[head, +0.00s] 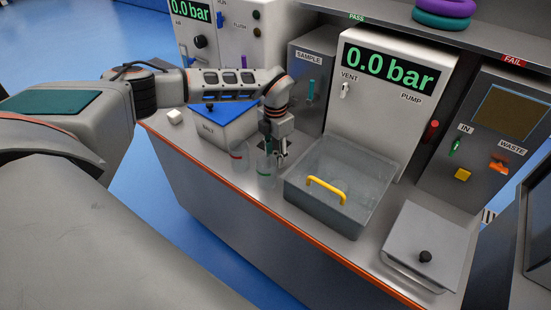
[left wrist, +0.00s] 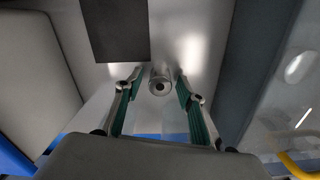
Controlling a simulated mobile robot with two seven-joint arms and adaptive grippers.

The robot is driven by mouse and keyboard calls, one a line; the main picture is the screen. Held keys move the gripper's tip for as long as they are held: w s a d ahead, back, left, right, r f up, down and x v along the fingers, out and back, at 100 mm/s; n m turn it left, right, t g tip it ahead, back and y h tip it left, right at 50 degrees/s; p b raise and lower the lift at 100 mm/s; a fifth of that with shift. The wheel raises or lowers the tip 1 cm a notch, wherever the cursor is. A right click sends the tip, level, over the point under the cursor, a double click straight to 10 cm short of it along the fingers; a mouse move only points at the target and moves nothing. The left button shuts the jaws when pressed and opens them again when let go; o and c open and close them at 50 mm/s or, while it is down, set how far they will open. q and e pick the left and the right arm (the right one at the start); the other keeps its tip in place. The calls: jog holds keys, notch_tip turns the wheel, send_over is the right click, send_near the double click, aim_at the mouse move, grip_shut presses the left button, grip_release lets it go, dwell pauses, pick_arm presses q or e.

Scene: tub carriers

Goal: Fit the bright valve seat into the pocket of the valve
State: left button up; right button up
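My left gripper (head: 275,154) points down over the counter, between the glass beakers and the clear tub. In the left wrist view the left gripper (left wrist: 159,74) is open, its two green-padded fingers spread. A bright metal round piece (left wrist: 159,83) with a dark hole in its middle shows between the fingertips, with a gap on each side. I cannot tell whether it is the valve seat or part of the valve. In the head view that spot is mostly hidden by the gripper. No other valve part can be made out. My right gripper is not in view.
The clear tub (head: 361,211) with a yellow handle stands right of the gripper. Glass beakers (head: 266,174) stand close on its left. The blue-lidded salt box (head: 212,131) is behind left. A dark square plate (left wrist: 115,30) lies near the round piece. A lidded box (head: 428,238) stands at right.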

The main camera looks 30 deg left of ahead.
aim_at(275, 154)
pick_arm(q)
grip_shut()
jog(key=shift+r, duration=0.15)
notch_tip(275, 154, up, 20)
jog(key=s+d+f+m, duration=0.3)
jog(key=s+d+m, duration=0.3)
jog(key=m, duration=1)
jog(key=s+d+f+m, duration=0.2)
jog(key=s+d+m, duration=0.4)
jog(key=m, duration=1)
jog(key=shift+s+d+f, duration=0.4)
jog(key=shift+s, duration=0.1)
